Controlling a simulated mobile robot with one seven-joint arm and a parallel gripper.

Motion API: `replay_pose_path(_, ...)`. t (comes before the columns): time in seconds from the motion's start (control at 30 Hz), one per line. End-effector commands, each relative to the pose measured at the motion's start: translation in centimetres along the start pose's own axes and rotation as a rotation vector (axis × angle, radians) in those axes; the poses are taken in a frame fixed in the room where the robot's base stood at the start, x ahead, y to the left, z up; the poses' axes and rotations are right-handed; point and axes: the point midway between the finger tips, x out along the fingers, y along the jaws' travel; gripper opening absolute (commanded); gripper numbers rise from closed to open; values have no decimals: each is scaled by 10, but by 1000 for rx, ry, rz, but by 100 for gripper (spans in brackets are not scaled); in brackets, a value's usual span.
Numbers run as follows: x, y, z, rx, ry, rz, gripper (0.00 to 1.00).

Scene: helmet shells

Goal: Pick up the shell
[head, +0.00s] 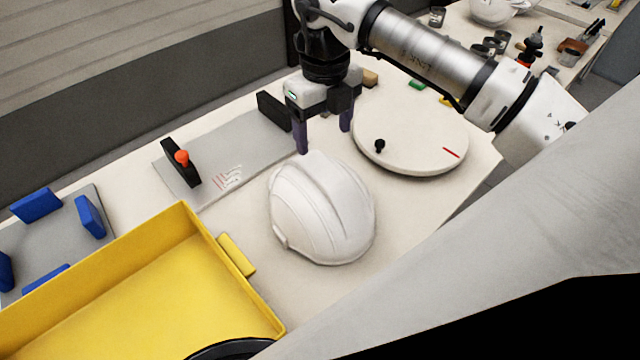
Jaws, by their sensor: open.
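A white helmet shell (322,212) sits dome up on the table, between the yellow tray and the round turntable. My gripper (325,143) points down at the far edge of the shell. Its two dark purple fingers are spread apart, with nothing seen between them. The left fingertip overlaps the top of the shell in the picture; I cannot tell whether it touches. The far side of the shell is hidden.
A yellow tray (235,255) stands at the front left. A grey plate (235,160) with black blocks and an orange knob (182,157) lies behind. A white turntable (430,130) with a black knob is at the right. Blue blocks (90,216) stand at far left.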

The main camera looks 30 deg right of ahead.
Motion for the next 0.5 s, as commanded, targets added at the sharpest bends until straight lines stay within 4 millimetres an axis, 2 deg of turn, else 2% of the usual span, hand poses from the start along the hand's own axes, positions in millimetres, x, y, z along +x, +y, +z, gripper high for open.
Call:
replay_pose_path(0.1,17,0,0,-1,0,2,73)
replay_pose_path(0.37,35,3,-1,-3,0,4,73)
replay_pose_path(0.5,56,7,-3,-3,-1,6,73)
